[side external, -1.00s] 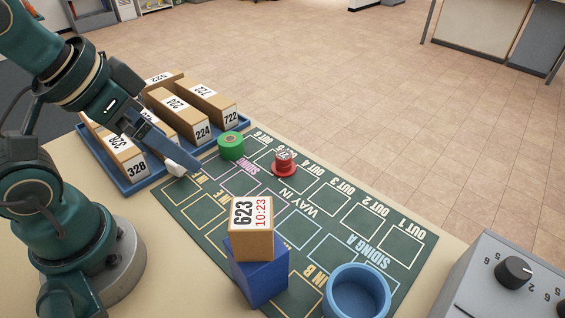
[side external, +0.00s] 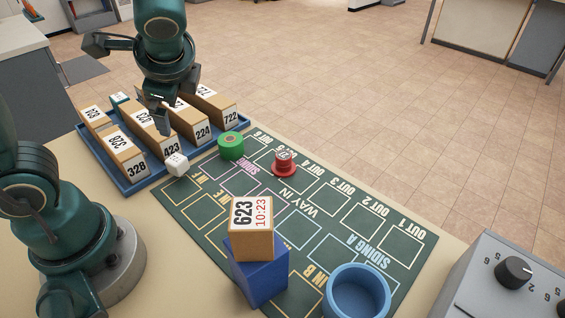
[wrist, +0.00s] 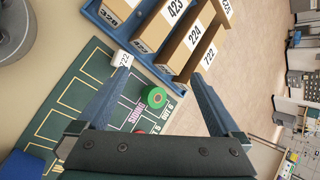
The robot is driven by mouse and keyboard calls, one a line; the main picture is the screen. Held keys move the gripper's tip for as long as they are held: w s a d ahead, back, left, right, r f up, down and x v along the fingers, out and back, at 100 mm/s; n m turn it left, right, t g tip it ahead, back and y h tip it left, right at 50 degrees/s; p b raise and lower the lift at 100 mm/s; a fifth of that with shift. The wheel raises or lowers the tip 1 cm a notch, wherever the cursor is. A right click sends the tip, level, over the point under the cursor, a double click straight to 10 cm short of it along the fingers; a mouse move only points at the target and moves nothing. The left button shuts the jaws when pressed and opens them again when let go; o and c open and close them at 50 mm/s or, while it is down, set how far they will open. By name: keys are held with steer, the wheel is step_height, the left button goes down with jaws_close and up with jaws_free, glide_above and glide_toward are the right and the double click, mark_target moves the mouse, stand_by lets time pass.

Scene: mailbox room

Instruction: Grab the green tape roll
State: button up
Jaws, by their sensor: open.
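The green tape roll (side external: 231,150) lies flat on the dark green mat, near the mat's edge by the blue tray. In the wrist view the green tape roll (wrist: 158,98) shows between my two fingers, some way beyond them. My gripper (side external: 160,112) is over the tray of boxes in the side view, up and to the left of the roll. In the wrist view my gripper (wrist: 160,80) has its fingers wide apart with nothing between the tips. It does not touch the roll.
The blue tray (side external: 139,187) holds several numbered boxes. A white cube (side external: 176,164) sits between tray and mat. A red spool (side external: 284,165) stands right of the roll. A 623 box (side external: 251,229) rests on a blue block (side external: 258,273), near a blue cup (side external: 357,292).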

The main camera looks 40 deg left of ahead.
mark_target(234, 148)
steer(key=w+f+m+y, duration=0.1)
steer(key=w+f+m, duration=0.1)
steer(key=w+f+m+y, duration=0.2)
steer(key=w+m, duration=0.1)
steer(key=w+d+f+m+t+y, duration=0.1)
steer(key=w+f+m, duration=0.1)
steer(key=w, duration=0.1)
steer(key=shift+d+m, duration=0.1)
steer(key=shift+m, duration=0.2)
steer(key=f+m, duration=0.1)
steer(key=w+d+f+m+t, duration=0.1)
steer(key=f+y, duration=0.1)
steer(key=shift+w+d+f+m, duration=0.2)
steer(key=shift+d+f+m, duration=0.1)
steer(key=shift+d+m, duration=0.1)
steer(key=f, duration=0.1)
steer(key=f+m, duration=0.1)
steer(key=s+d+f+m, duration=0.1)
steer(key=f, duration=0.1)
steer(key=shift+t, duration=0.4)
steer(key=shift+x, duration=2.35)
steer(key=c, duration=1.4)
steer(key=shift+w+r, duration=0.1)
